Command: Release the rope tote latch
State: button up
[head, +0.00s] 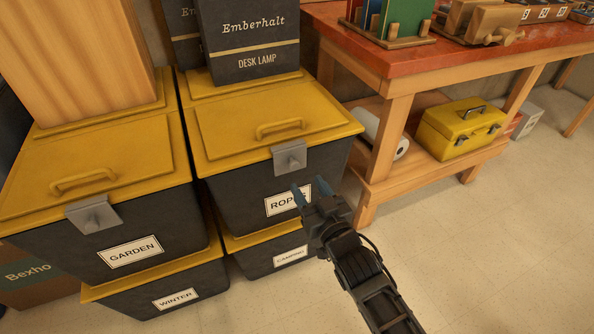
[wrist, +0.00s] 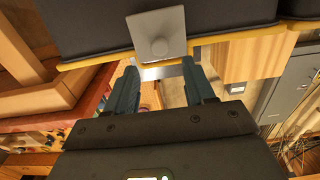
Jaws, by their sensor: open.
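The rope tote (head: 240,180) is a dark bin with a yellow lid (head: 235,125), stacked on the camping tote. Its label (head: 278,200) reads "ROP", the rest hidden behind my gripper. The grey latch (head: 290,157), a plate with a round knob, hangs from the lid's front edge over the tote's front. My gripper (head: 312,190) is open and empty, just below and to the right of the latch in the head view. In the wrist view, the latch (wrist: 157,36) is beyond the spread fingertips of my gripper (wrist: 160,75), apart from them.
The garden tote (head: 130,225), with its own latch, stands close at left, on the winter tote (head: 170,295). A desk lamp box (head: 250,40) sits on the rope tote's lid at the back. A wooden workbench (head: 440,65) stands at right. The floor (head: 490,250) in front is clear.

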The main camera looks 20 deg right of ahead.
aim_at(295, 166)
jog(key=w+b, duration=0.2)
jog(key=w, duration=0.4)
jog(key=shift+f, duration=0.1)
jog(key=shift+w+b, duration=0.45)
jog(key=shift+w, duration=0.2)
jog(key=shift+c, duration=0.3)
grip_shut()
